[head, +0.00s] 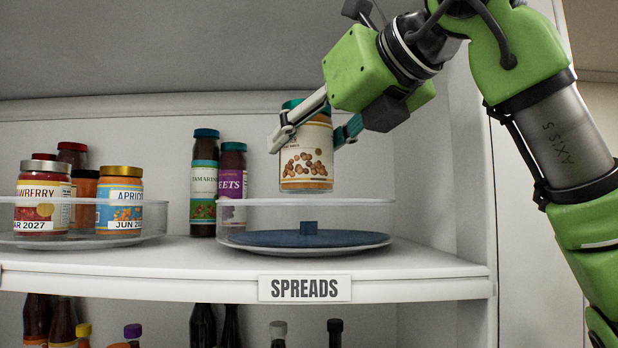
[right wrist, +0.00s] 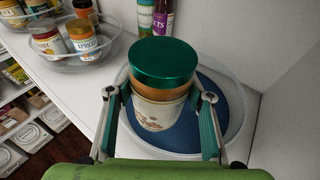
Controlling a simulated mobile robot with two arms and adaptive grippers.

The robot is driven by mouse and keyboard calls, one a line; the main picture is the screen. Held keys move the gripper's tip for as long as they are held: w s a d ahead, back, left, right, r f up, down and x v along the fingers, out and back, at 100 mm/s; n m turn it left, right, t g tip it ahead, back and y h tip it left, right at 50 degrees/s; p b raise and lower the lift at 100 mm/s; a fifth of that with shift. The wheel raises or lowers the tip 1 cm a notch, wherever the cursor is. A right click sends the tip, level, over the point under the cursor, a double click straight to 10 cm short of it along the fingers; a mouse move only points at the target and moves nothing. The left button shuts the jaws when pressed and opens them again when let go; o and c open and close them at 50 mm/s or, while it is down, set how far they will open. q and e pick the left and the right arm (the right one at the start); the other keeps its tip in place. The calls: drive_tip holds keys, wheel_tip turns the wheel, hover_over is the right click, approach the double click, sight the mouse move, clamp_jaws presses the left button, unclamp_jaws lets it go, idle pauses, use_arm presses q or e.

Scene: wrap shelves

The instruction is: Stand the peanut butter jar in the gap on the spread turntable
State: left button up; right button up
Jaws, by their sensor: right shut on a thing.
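The peanut butter jar (head: 306,160) has a green lid and a pale label with a picture of nuts. My right gripper (head: 312,130) is shut on it and holds it upright above the spread turntable (head: 305,243). In the right wrist view the jar (right wrist: 163,85) sits between both fingers of the right gripper (right wrist: 160,115). The jar's base is apart from the turntable. My left gripper is not in view.
A clear turntable (head: 160,225) at the left holds several jars. A tamarind bottle (head: 204,180) and a purple-labelled bottle (head: 232,185) stand behind the spread turntable. The shelf's side wall (head: 440,160) is at the right. A SPREADS label (head: 304,288) marks the front edge. Bottles stand below.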

sight(306, 187)
drive_tip(key=shift+f, duration=0.55)
drive_tip(key=shift+w+a+f, duration=0.15)
drive_tip(key=shift+a+f, duration=0.25)
drive_tip(key=shift+f, duration=0.3)
drive_tip(key=f, duration=0.2)
drive_tip(key=shift+d+f, duration=0.2)
drive_tip(key=shift+f, duration=0.1)
drive_tip(key=shift+d+f+p, duration=0.1)
drive_tip(key=shift+p, duration=0.45)
drive_tip(key=shift+w+f, duration=0.1)
drive_tip(key=shift+f, duration=0.2)
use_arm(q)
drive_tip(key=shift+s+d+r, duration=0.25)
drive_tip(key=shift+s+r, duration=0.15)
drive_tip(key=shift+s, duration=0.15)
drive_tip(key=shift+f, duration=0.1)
use_arm(e)
drive_tip(key=o, duration=1.4)
drive_tip(key=shift+f, duration=0.25)
drive_tip(key=shift+c, duration=0.2)
drive_tip(key=o, duration=0.4)
